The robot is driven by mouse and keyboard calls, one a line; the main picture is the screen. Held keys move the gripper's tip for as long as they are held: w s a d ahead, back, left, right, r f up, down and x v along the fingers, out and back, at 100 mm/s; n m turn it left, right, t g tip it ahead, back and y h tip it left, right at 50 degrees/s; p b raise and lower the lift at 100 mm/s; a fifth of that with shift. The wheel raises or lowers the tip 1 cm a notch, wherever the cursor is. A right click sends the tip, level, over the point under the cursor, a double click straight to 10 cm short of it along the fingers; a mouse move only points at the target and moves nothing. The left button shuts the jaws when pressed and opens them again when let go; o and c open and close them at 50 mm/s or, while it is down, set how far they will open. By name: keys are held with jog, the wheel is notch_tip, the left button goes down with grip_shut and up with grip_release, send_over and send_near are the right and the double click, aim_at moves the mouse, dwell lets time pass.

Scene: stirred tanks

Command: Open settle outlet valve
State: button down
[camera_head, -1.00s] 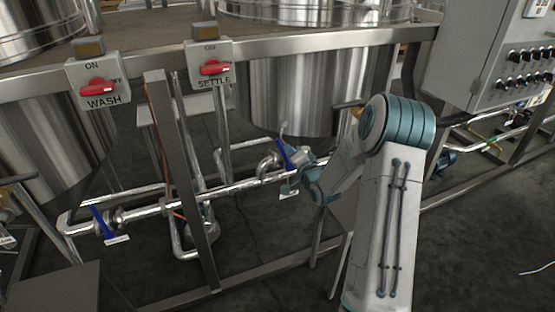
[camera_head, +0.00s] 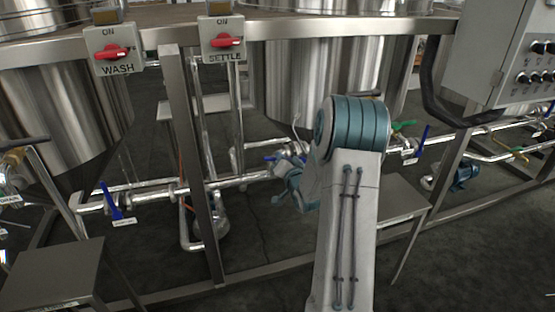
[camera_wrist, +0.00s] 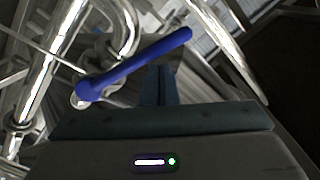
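The settle outlet valve has a blue lever (camera_head: 271,158) on the pipe below the SETTLE sign, in front of the settle tank (camera_head: 300,95). In the head view only a little of the lever shows, close to flat, with my wrist beside it. In the wrist view the blue lever (camera_wrist: 140,62) slants across, its pivot at left and its free end at upper right. My gripper (camera_wrist: 163,72) has its fingers together, tips right by the lever's middle; I cannot tell whether they touch it. Nothing shows between the fingers. My forearm hides part of the valve area in the head view.
The wash valve's blue lever (camera_head: 110,200) is at left on the same pipe. A steel frame post (camera_head: 193,150) stands between. The SETTLE switch box (camera_head: 222,38) and the control cabinet (camera_head: 500,50) are above. A small steel table (camera_head: 50,270) is at lower left.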

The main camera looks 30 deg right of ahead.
jog(key=shift+a+f, duration=0.15)
jog(key=shift+f, duration=0.2)
dwell(0.5)
